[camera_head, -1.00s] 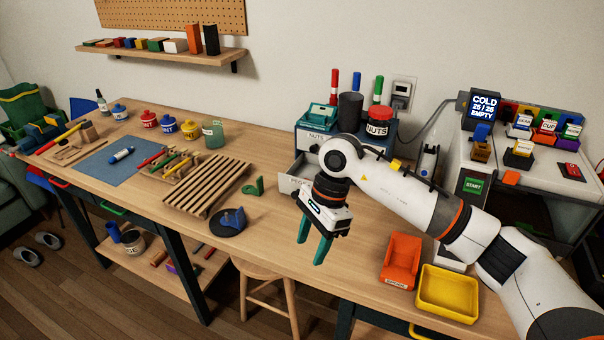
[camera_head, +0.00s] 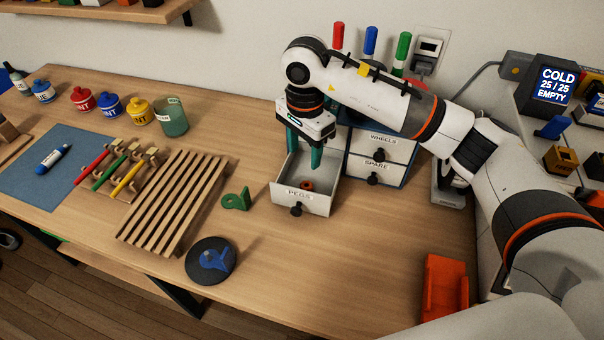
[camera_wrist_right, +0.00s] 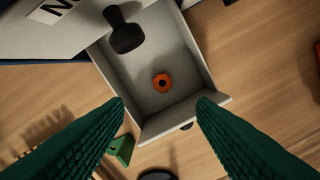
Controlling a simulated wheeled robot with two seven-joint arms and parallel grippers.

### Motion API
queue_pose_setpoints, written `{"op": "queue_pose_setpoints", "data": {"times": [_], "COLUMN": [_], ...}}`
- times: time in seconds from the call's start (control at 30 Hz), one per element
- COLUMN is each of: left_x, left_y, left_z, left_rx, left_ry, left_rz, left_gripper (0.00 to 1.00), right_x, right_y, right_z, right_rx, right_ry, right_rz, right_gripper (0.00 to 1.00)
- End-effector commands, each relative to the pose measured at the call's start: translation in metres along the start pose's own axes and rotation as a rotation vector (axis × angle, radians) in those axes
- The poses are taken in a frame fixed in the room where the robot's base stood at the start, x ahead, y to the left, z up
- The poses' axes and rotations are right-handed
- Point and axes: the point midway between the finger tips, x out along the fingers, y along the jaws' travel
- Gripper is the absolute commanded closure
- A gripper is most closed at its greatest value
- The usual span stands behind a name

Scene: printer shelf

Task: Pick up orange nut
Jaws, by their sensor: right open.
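The orange nut (camera_head: 307,185) lies on the floor of the open drawer labelled PEGS (camera_head: 302,204). It also shows in the right wrist view (camera_wrist_right: 162,82) as a small orange ring with a dark hole, lying apart from the drawer walls. My right gripper (camera_head: 305,155) points down over the drawer, its green fingers apart and empty. In the right wrist view the fingertips (camera_wrist_right: 161,105) stand to either side of the nut's line, and nothing is between them. My left gripper is not in view.
The drawer's walls surround the nut. A black knob (camera_wrist_right: 122,32) on the cabinet front juts out over the drawer's back. A green bracket (camera_head: 236,199), a slatted wooden rack (camera_head: 173,200) and a dark disc (camera_head: 211,261) are to the left. An orange bin (camera_head: 444,288) stands at front right.

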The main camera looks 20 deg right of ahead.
Motion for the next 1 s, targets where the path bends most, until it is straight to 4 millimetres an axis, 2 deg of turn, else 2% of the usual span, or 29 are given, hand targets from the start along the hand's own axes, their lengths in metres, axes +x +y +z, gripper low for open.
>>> {"op": "queue_pose_setpoints", "data": {"times": [0.1,0.23,0.37,0.47,0.63,0.8,1.0], "left_x": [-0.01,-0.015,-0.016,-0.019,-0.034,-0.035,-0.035], "left_y": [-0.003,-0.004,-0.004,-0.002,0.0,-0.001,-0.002], "left_z": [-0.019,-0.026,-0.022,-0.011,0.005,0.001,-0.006], "left_rx": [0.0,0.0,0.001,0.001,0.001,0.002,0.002], "left_ry": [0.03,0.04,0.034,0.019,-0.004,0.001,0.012], "left_rz": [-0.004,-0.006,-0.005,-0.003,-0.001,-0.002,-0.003], "left_gripper": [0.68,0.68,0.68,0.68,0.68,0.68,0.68], "right_x": [0.021,0.041,0.052,0.058,0.083,0.102,0.105], "right_y": [-0.001,-0.001,-0.001,-0.001,-0.003,-0.002,-0.001], "right_z": [0.0,0.0,0.0,0.0,-0.001,0.0,0.0], "right_rx": [0.002,0.001,0.002,0.002,0.002,0.002,0.001], "right_ry": [0.002,0.002,0.002,0.001,0.003,0.002,0.0], "right_rz": [-0.007,-0.005,-0.003,-0.004,-0.007,-0.002,0.0], "right_gripper": [0.49,0.49,0.49,0.49,0.49,0.49,0.49]}}
